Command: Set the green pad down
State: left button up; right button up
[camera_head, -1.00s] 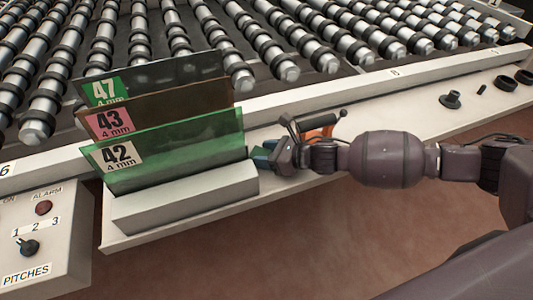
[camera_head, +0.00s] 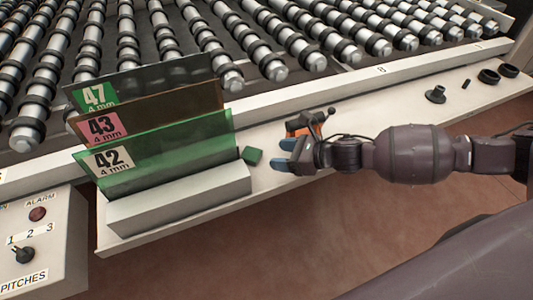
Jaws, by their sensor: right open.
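The green pad (camera_head: 252,155) is a small dark green block. It lies on the light ledge (camera_head: 290,200), just right of the rack that holds the glass panes. My right gripper (camera_head: 284,155) is to the right of the pad, with its blue-tipped fingers apart and pointing left. There is a small gap between the fingertips and the pad, and nothing shows between the fingers. My left gripper is not in view.
Glass panes labelled 47, 43 and 42 (camera_head: 165,155) stand in a pale rack (camera_head: 180,203). An orange and black tool (camera_head: 305,124) lies behind my right gripper. Small black parts (camera_head: 436,94) sit far right on the ledge. Rollers lie behind; a control panel (camera_head: 35,240) is lower left.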

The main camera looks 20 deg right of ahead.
jog(key=shift+v, duration=2.1)
jog(key=shift+w+r, duration=0.1)
jog(key=shift+r, duration=0.05)
